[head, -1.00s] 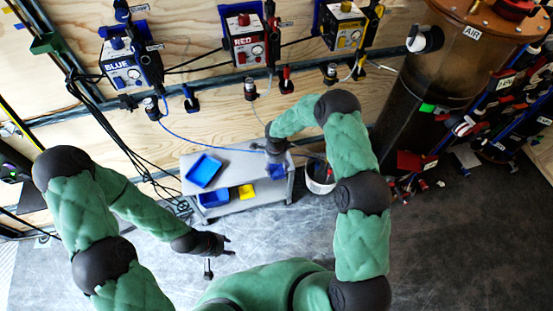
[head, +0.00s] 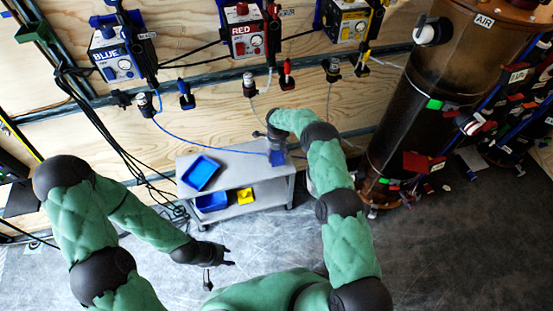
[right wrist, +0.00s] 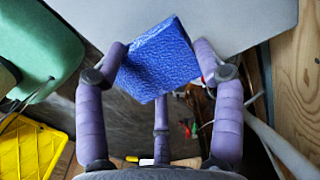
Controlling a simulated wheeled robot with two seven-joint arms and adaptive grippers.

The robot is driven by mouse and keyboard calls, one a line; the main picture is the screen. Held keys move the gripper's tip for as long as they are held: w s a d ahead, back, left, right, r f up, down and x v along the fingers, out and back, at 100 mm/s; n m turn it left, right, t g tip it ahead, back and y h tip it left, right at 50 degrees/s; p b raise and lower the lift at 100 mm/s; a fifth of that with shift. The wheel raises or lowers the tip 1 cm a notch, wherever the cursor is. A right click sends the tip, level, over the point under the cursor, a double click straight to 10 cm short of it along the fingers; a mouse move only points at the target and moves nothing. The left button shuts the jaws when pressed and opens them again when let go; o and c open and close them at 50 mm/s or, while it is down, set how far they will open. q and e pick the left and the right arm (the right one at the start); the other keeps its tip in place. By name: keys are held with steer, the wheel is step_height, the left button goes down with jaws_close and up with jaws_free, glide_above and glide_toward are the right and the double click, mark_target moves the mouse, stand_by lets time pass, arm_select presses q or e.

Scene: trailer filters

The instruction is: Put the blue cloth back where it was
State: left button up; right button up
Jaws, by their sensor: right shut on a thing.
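The blue cloth (right wrist: 158,60) is a small textured blue block shape in the right wrist view. My right gripper (right wrist: 165,62) is shut on it, with purple fingers on both sides. In the head view the cloth (head: 277,158) shows just below my right gripper (head: 278,146), over the right end of the grey cart top (head: 238,172). I cannot tell whether it touches the cart. My left gripper (head: 218,254) hangs empty above the floor, with its fingers apart.
A blue tray (head: 201,173) lies on the cart's top. A blue bin (head: 212,202) and a yellow item (head: 245,196) are on its lower shelf. The BLUE box (head: 117,55) and RED box (head: 243,35) hang on the plywood wall. A brown AIR cylinder (head: 430,90) stands right.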

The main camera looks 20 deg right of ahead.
mark_target(277, 154)
steer(key=shift+w+f, duration=0.15)
steer(key=shift+f, duration=0.2)
step_height(277, 154, down, 3)
steer(key=shift+b, duration=0.8)
steer(key=shift+r, duration=0.1)
steer(key=o, duration=1)
